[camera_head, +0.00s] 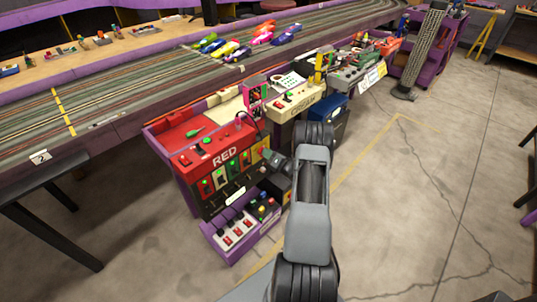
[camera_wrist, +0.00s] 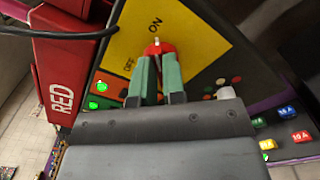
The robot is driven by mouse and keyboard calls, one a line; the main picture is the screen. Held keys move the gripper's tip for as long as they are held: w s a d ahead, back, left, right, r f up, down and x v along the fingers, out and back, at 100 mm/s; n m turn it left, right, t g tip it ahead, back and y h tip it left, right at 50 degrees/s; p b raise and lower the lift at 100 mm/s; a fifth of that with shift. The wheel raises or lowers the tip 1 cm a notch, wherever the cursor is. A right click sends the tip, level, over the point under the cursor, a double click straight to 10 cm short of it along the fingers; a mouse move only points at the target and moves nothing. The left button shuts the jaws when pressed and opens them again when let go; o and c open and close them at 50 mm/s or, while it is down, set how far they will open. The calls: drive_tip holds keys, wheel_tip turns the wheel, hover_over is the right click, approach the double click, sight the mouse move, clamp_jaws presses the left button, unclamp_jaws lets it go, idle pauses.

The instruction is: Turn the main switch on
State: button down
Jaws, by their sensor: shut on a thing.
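The main switch is a red rotary knob (camera_wrist: 163,47) with a white pointer on a yellow plate (camera_wrist: 190,30) marked OFF and ON, seen in the wrist view. Its white pointer tip points up toward the ON label. My gripper (camera_wrist: 157,60) is shut on the knob, with its two green-lined fingers close together over it. The fingers hide the lower part of the knob. In the head view my gripper (camera_head: 272,158) reaches to the right side of the red console, and the knob cannot be made out there.
The red console (camera_head: 190,150) marked RED carries lit green buttons and stands left of my arm. A purple tray (camera_head: 228,255) with switches lies below it. A black cable (camera_wrist: 60,34) crosses the upper left of the wrist view. Open concrete floor (camera_head: 400,200) lies to the right.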

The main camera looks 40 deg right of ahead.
drive_tip(key=c, duration=1.2)
unclamp_jaws()
drive_tip(key=shift+s, duration=0.1)
drive_tip(key=s+d+p, duration=0.1)
drive_tip(key=s+d, duration=0.1)
drive_tip(key=s, duration=1.1)
drive_tip(key=shift+s+d+p, duration=0.25)
drive_tip(key=shift+p, duration=0.05)
